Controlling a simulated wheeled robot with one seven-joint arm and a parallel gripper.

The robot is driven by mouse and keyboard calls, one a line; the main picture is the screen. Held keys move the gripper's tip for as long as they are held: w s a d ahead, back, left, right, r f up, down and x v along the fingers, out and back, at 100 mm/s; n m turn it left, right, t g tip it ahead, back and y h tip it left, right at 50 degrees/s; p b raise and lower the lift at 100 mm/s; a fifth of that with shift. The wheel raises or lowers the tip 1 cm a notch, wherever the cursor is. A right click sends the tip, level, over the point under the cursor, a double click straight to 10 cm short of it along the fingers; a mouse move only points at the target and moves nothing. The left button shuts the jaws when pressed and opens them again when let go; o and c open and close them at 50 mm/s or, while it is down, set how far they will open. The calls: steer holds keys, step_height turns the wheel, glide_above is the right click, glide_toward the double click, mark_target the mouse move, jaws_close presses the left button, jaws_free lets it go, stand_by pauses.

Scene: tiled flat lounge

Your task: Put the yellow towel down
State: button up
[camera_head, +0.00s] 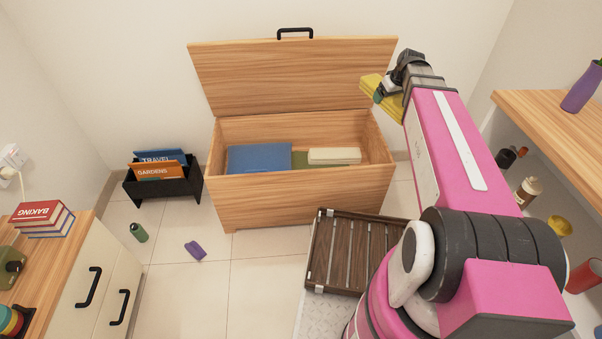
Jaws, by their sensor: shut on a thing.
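The yellow towel (381,98) is a folded piece at the end of my pink arm, in front of the right side of the raised chest lid. My gripper (380,94) is shut on the towel and holds it in the air. The fingers are small in the picture and partly hidden by the wrist. The open wooden chest (300,197) stands below and to the left of the towel. Inside it lie a blue folded cloth (259,158), a cream folded cloth (334,156) and something green between them.
A dark slatted rack (345,250) stands in front of the chest. A black book bin (163,186) is left of it. A green can (138,232) and a purple item (195,251) lie on the floor. A wooden shelf (545,120) with bottles is at right, a cabinet (95,275) at left.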

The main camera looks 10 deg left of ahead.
steer(key=s+a+f+n+g+y, duration=0.1)
steer(key=a+f+n+g, duration=0.2)
steer(key=a+f+n, duration=0.5)
steer(key=a+f+n+g, duration=0.4)
steer(key=a+f+n, duration=0.2)
steer(key=f+n, duration=0.45)
step_height(320, 180, down, 28)
steer(key=shift+s+f, duration=0.1)
steer(key=shift+s, duration=0.05)
steer(key=o, duration=0.6)
steer(key=shift+f, duration=0.15)
steer(key=shift+o, duration=1.1)
steer(key=v, duration=1.2)
steer(key=shift+s+r, duration=0.2)
steer(key=shift+r, duration=0.05)
